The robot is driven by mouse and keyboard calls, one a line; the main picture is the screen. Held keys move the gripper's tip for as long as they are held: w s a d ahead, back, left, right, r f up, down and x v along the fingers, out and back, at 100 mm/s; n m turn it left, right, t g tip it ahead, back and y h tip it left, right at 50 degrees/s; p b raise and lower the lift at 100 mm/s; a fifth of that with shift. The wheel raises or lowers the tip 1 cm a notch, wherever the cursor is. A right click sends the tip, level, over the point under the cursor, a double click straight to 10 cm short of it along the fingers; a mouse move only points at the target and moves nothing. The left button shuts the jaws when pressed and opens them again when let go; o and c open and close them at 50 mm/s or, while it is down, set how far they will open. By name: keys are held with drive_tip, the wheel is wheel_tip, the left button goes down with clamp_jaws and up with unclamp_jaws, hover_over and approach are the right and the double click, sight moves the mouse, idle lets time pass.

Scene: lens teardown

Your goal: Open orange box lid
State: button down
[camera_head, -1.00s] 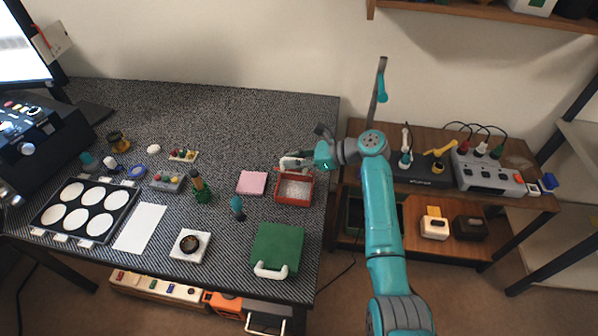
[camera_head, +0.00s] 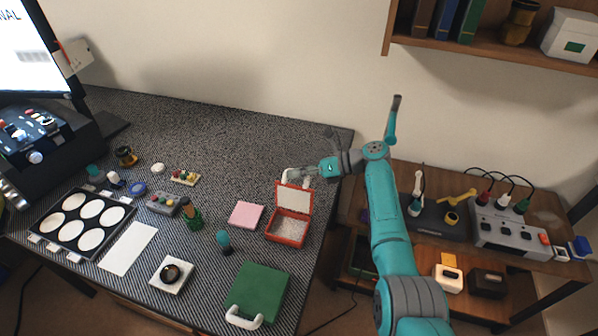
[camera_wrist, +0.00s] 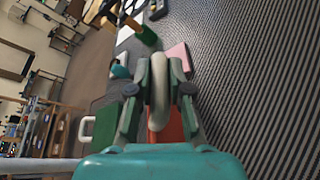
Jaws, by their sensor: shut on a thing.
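The orange box (camera_head: 288,229) stands near the right edge of the desk, with its inside showing. Its lid (camera_head: 294,199) is raised and stands roughly upright at the back of the box, its pale inner face toward the head camera. My gripper (camera_head: 297,175) is at the lid's top edge. In the wrist view my gripper (camera_wrist: 160,72) is shut on a white curved handle (camera_wrist: 159,95), with part of the orange lid (camera_wrist: 166,130) behind it. The lid's outer face is mostly hidden.
A pink block (camera_head: 246,215) lies left of the box, and a teal-topped tool (camera_head: 224,242) stands near it. A green case (camera_head: 258,291) with a white handle lies in front. A side table (camera_head: 500,265) holds devices to the right.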

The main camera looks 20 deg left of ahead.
drive_tip(key=shift+w+f, duration=0.15)
drive_tip(key=shift+w, duration=0.15)
drive_tip(key=c, duration=1.1)
unclamp_jaws()
drive_tip(key=shift+d, duration=0.1)
drive_tip(key=v, duration=1.2)
drive_tip(key=shift+f, duration=0.1)
